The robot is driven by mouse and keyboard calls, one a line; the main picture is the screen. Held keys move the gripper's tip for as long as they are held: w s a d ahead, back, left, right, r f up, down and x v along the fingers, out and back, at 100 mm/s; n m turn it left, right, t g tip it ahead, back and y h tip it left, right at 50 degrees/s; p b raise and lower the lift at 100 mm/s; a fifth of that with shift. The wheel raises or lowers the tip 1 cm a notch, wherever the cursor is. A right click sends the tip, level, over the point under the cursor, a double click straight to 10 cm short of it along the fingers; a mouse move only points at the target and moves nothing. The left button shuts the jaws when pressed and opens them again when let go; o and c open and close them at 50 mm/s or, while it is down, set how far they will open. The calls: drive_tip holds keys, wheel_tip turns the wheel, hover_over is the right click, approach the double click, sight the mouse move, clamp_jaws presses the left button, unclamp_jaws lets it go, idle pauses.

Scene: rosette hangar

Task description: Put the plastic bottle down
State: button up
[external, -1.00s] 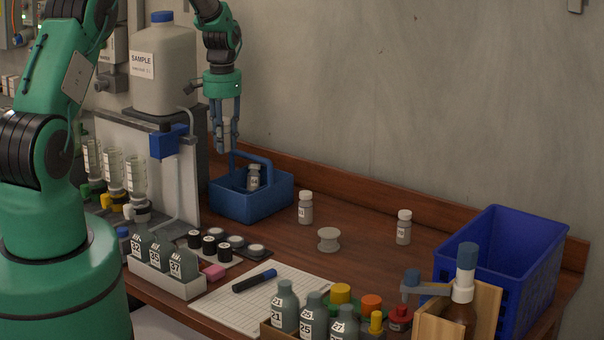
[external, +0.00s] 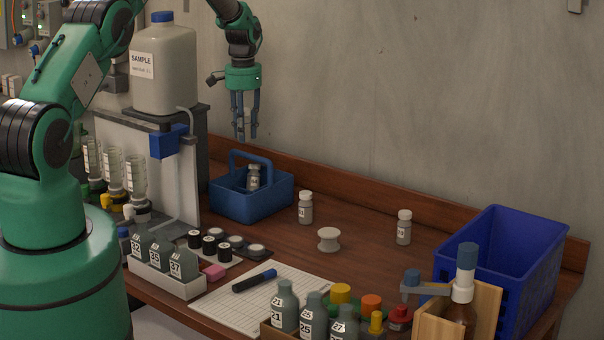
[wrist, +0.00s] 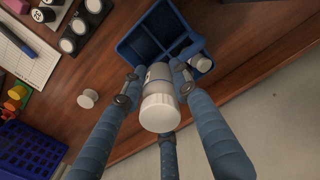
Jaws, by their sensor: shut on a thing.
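The fingers partly hide this bottle in the external view. Below it in the wrist view, the caddy (wrist: 139,49) shows its compartments and another white-capped bottle (wrist: 201,63). That bottle also stands in the caddy in the external view (external: 254,178).
Two similar small bottles stand on the bench, one near the middle (external: 305,208) and one further right (external: 404,228). A grey spool (external: 328,239) lies between them. A blue crate (external: 499,232) is at the right. The wall rises close behind the bench.

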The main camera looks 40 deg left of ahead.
sight(249, 138)
drive_tip(key=shift+w+a+f, duration=0.1)
drive_tip(key=shift+w+a, duration=0.15)
drive_tip(key=shift+w, duration=0.55)
drive_tip(key=shift+w+a+f, duration=0.1)
drive_tip(key=shift+w+a, duration=0.1)
drive_tip(key=shift+w, duration=0.55)
drive_tip(key=shift+f+p, duration=0.1)
drive_tip(key=shift+p, duration=0.2)
drive_tip(key=shift+f+p, duration=0.4)
drive_tip(key=shift+f, duration=1.2)
drive_tip(key=shift+f+b, duration=0.4)
drive_tip(key=shift+f, duration=0.15)
drive_tip(key=o, duration=0.8)
drive_tip(key=shift+r, duration=0.1)
drive_tip(key=shift+o, duration=0.2)
drive_tip(key=shift+r, duration=0.1)
